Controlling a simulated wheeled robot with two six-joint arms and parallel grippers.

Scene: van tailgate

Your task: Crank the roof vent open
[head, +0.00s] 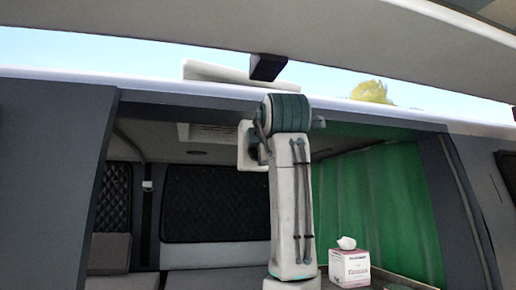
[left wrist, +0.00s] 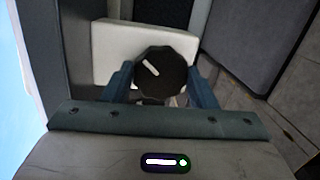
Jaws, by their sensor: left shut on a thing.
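A round black knob (left wrist: 155,74) with a white pointer line sits on a white plate (left wrist: 115,45). In the left wrist view the pointer slants toward the upper left. My left gripper (left wrist: 160,84) is shut on the knob, with a blue finger on each side of it. In the head view my left arm rises at the middle, and the white plate (head: 245,158) shows at its left; the fingers are mostly hidden there. A pale slab (head: 215,72), possibly the roof vent lid, lies on the van roof. My right gripper is not in view.
The raised tailgate (head: 330,30) spans the top. A black block (head: 267,67) hangs at its edge. A ceiling grille (head: 208,133), a green curtain (head: 385,195) and a tissue box (head: 349,267) show inside the van. Dark door pillars flank the opening.

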